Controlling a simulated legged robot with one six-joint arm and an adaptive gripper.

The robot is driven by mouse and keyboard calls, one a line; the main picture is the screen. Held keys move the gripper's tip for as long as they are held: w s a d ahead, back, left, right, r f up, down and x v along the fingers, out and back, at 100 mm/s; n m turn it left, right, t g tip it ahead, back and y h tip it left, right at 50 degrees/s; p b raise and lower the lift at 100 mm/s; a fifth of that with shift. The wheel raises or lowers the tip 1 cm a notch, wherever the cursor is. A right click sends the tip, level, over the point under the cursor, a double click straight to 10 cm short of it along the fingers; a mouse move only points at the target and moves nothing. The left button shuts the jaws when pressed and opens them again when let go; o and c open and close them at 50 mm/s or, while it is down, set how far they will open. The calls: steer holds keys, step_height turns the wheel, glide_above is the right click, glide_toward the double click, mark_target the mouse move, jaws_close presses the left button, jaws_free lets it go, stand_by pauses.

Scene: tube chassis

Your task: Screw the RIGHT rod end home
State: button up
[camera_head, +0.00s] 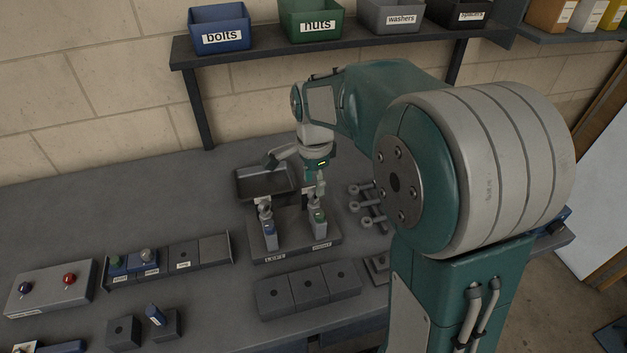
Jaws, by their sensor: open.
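A dark fixture (294,243) stands on the bench with a label at each front corner; the left one reads LEFT. Its left post (270,238) has a blue band and a metal rod end (264,210) on top. Its right post (319,226) has a green band and a metal rod end (319,204) on top. My gripper (320,191) points down directly over the right post, open, with its fingertips at or just above the right rod end. Whether they touch it, and how deep its thread sits, is too small to tell.
A dark tray (262,183) lies behind the fixture. Several ring-ended parts (368,205) stand in a rack to its right. A three-hole block (307,290) lies in front. A button box (52,288) is at the left. The shelf (330,40) carries labelled bins.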

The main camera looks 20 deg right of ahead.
mark_target(314, 190)
steer(key=n, duration=0.9)
steer(key=shift+n, duration=0.4)
steer(key=n, duration=0.5)
steer(key=shift+n, duration=0.4)
steer(key=n, duration=0.5)
steer(key=shift+s+f, duration=0.1)
steer(key=shift+f, duration=0.05)
steer(key=shift+f, duration=1.4)
jaws_close()
